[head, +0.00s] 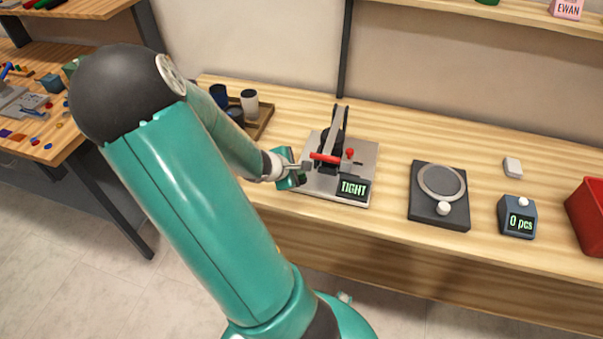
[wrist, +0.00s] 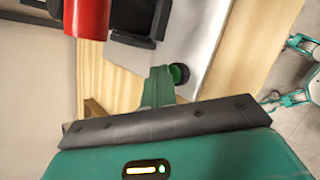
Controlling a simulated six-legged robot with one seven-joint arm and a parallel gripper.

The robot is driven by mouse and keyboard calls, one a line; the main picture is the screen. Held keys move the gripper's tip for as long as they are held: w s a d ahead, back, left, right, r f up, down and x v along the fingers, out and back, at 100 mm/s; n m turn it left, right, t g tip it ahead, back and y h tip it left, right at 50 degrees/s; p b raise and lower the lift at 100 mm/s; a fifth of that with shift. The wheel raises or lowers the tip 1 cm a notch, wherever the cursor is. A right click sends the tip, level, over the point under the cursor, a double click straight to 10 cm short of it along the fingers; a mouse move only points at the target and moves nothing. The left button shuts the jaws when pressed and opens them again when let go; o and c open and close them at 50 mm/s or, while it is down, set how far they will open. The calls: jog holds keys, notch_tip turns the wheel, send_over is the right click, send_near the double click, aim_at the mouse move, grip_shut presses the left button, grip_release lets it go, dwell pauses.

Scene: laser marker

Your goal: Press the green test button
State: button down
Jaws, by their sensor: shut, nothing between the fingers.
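The laser marker device is a pale metal plate (head: 322,188) with a black upright mechanism, a red handle (head: 325,158) and a display (head: 353,189) reading TIGHT. My gripper (head: 305,166) is shut and empty at the plate's left side, close to the red handle. In the wrist view the gripper finger (wrist: 158,90) points at the plate (wrist: 192,42). A small round green-and-black piece (wrist: 179,74) shows right beside the fingertip; I cannot tell whether it is the test button or whether they touch. No green button is clear in the head view, where my gripper may cover it.
Left of the plate stands a wooden tray (head: 262,125) with cups. To the right are a dark round-topped unit (head: 440,195), a counter reading 0 pcs (head: 518,218), a white block (head: 513,167) and a red bin (head: 588,215). The bench between them is clear.

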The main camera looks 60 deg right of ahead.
jog(key=shift+r, duration=0.85)
notch_tip(320, 180, up, 5)
dwell(0.4)
dwell(0.8)
